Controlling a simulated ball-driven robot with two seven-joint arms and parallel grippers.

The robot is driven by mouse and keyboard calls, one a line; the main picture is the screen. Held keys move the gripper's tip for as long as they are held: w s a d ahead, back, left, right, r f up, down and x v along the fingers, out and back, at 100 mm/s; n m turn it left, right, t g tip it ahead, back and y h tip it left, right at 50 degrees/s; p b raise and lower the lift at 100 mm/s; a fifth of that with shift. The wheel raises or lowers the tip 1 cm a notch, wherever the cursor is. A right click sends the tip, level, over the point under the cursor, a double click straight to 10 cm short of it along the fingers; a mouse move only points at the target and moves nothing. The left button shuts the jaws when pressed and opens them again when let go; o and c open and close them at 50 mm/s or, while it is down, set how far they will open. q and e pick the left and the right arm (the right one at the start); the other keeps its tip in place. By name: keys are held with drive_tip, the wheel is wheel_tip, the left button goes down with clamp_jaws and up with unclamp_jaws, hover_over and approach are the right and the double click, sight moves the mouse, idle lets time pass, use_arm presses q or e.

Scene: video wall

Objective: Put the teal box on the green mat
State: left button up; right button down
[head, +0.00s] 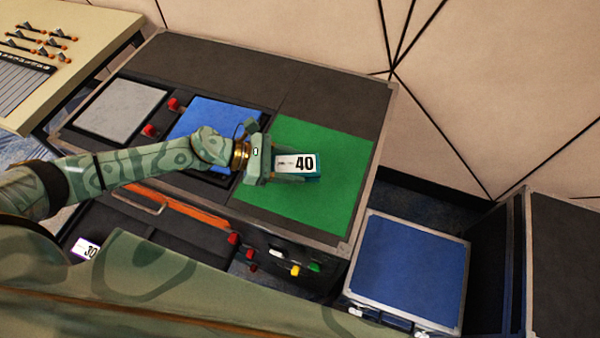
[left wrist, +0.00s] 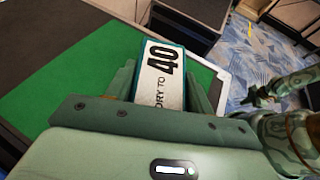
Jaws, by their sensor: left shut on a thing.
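The teal box (head: 312,168) has a white top label reading 40. It is over the green mat (head: 345,140), near the mat's middle; I cannot tell whether it touches the mat. My left gripper (head: 292,165) is shut on the teal box, its fingers along the box's two sides. In the left wrist view the teal box (left wrist: 162,72) sits between the fingers (left wrist: 160,90), with the green mat (left wrist: 85,75) behind it. My right gripper does not clearly show in the head view.
A blue mat (head: 215,118) and a grey mat (head: 120,108) lie left of the green one on the dark case top. Red knobs (head: 150,131) stand near them. A blue-topped case (head: 408,268) stands lower right. A label reading 30 (head: 87,249) shows lower left.

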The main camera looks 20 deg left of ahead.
sight(299, 173)
use_arm(q)
drive_tip(key=shift+w+d+f, duration=0.4)
drive_tip(key=shift+w+f, duration=0.1)
drive_tip(key=shift+f, duration=0.3)
drive_tip(key=f, duration=0.1)
drive_tip(key=f+b, duration=0.1)
drive_tip(key=f, duration=0.1)
drive_tip(key=shift+w+d+f+b, duration=0.25)
drive_tip(key=shift+f+b, duration=0.05)
drive_tip(key=shift+b, duration=0.1)
drive_tip(key=shift+f, duration=0.15)
drive_tip(key=shift+f, duration=0.15)
drive_tip(key=o, duration=1.1)
drive_tip(key=shift+c, duration=0.2)
